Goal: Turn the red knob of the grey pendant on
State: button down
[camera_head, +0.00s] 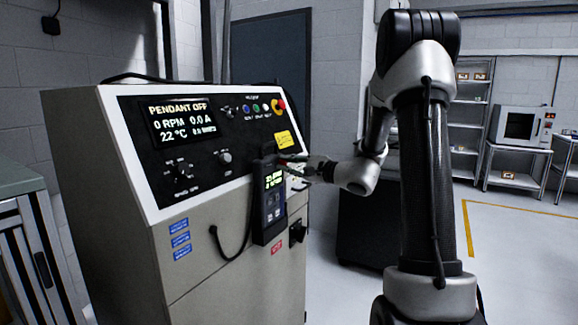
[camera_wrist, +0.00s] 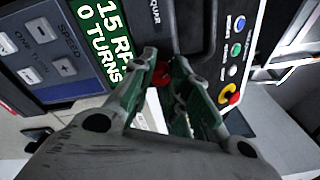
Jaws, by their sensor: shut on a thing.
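The dark grey pendant (camera_head: 272,232) hangs upright on the front of the control cabinet, its small screen lit. In the wrist view the pendant (camera_wrist: 25,75) fills the upper left; its green screen reads "15 RP…" and "0 TURNS", with SPEED and ONE TURN buttons beside it. The red knob (camera_wrist: 162,71) shows partly between my fingertips, at the end of the pendant beyond the screen. My gripper (camera_wrist: 164,80) is shut on the knob, the fingers hiding most of it. In the head view my gripper (camera_head: 293,166) reaches the pendant's top from the right.
The cabinet (camera_head: 205,273) has a panel screen (camera_head: 180,119) reading "PENDANT OFF", "0 RPM" and "0.0 A". A red emergency button (camera_head: 280,106) and coloured buttons sit at its upper right. A black cable (camera_head: 222,249) loops left of the pendant.

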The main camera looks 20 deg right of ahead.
jog(key=m, duration=0.5)
jog(key=shift+m+g, duration=0.3)
jog(key=shift+m, duration=0.1)
jog(key=m, duration=0.5)
jog(key=shift+m+g, duration=0.3)
jog(key=c, duration=1.3)
grip_release()
